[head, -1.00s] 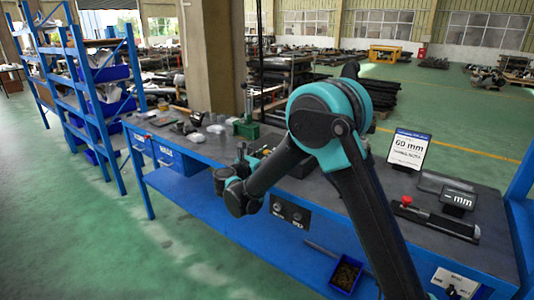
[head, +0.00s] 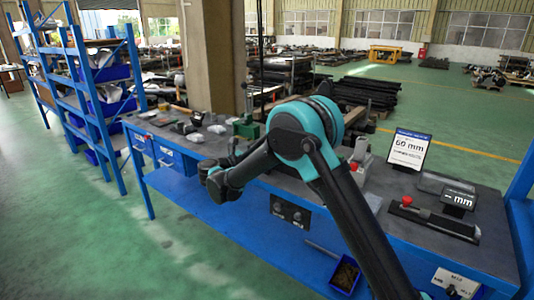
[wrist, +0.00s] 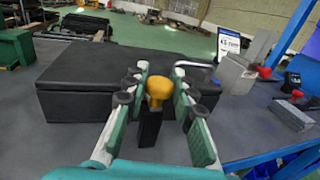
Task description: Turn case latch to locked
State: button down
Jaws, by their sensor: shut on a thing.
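The black case (wrist: 85,85) lies on the dark bench top in the wrist view, its front wall towards me. A latch with a yellow knob (wrist: 159,88) on a dark upright tab (wrist: 150,125) stands at the front of the case. My gripper (wrist: 160,74) is shut on the yellow knob, one teal-padded finger on each side. The dark tab hangs below the knob between the fingers. The locked mark cannot be made out. In the head view my arm hides most of the case and the latch.
A sign reading 60 mm (head: 409,149), a small mm display (head: 458,199) and a red-knobbed tool (head: 433,217) stand on the bench at right. A grey block (wrist: 234,80) is right of the case. A green device (head: 246,128) stands further left.

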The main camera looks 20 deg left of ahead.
jog(key=c, duration=1.2)
grip_release()
jog(key=v, duration=1.2)
